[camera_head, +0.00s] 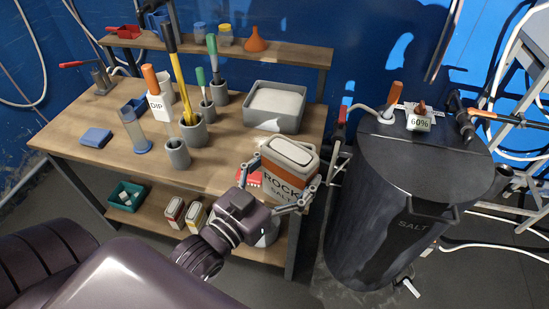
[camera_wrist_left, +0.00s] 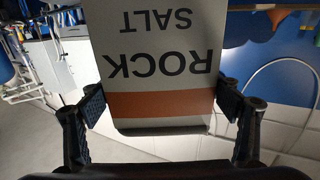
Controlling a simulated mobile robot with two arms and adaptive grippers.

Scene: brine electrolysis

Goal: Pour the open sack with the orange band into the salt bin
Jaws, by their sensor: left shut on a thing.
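The white rock salt sack (camera_head: 283,168) with an orange band is upright, in front of the bench's right end. Its top shows a pale rim; I cannot see inside. My left gripper (camera_head: 279,184) is shut on the sack, one finger on each side. In the left wrist view the sack (camera_wrist_left: 160,50) fills the middle, its lettering upside down, between the fingers (camera_wrist_left: 160,106). The salt bin (camera_head: 375,235), a tall dark barrel marked SALT, stands to the right, apart from the sack. My right gripper is not in view.
The wooden bench (camera_head: 80,150) holds several grey pots, a grey tub (camera_head: 277,125) of white material and a blue block (camera_head: 96,137). A 60% sign (camera_head: 419,123) and pipework are at the bin's back. A red-handled fitting (camera_head: 343,114) stands between bench and bin.

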